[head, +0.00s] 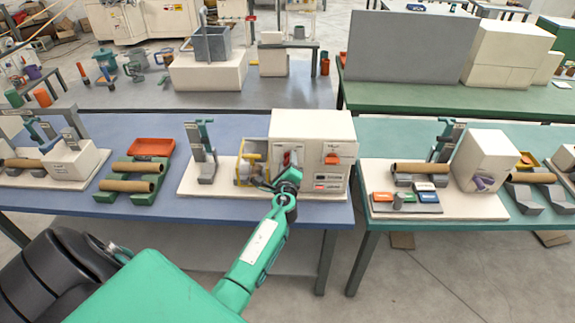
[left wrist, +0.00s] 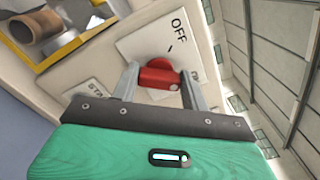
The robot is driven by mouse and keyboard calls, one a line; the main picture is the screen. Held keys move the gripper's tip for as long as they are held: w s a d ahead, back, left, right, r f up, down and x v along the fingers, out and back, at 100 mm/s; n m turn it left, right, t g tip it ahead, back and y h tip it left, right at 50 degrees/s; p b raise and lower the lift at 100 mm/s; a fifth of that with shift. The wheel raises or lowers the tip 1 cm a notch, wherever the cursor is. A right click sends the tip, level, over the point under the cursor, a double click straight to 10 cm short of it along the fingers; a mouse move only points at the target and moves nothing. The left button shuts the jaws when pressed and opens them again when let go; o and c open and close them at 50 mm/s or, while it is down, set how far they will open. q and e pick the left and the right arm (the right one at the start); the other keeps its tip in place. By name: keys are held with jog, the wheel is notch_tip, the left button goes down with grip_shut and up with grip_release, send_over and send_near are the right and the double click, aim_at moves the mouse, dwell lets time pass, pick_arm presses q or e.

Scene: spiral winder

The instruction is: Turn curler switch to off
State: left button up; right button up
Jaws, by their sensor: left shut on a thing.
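The spiral winder machine (head: 312,125) is a cream box on the blue table in the head view. The curler switch (left wrist: 160,77) is a red knob on a pale plate marked OFF (left wrist: 178,26) in the left wrist view. My left gripper (left wrist: 160,85) is shut on the red knob, with one grey finger on each side of it. In the head view my left gripper (head: 289,178) is at the machine's front and partly hides the switch. The pointer direction of the knob is hard to tell. My right gripper does not show.
A yellow-framed roller (head: 247,170) stands just left of the switch. A red-orange knob (head: 332,159) and display buttons (head: 328,182) are to its right. Cardboard tubes (head: 128,186) lie in a green holder further left. A green table (head: 460,224) stands to the right across a gap.

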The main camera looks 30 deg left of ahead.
pick_arm(q)
jog(key=n+b, duration=0.6)
jog(key=shift+f, duration=0.4)
jog(key=shift+n+b, duration=0.8)
jog(key=shift+n, duration=0.1)
jog(key=n+b, duration=0.4)
jog(key=n, duration=0.3)
jog(key=shift+b, duration=0.4)
jog(key=shift+n, duration=0.3)
jog(key=o, duration=1)
jog(key=shift+s, duration=0.15)
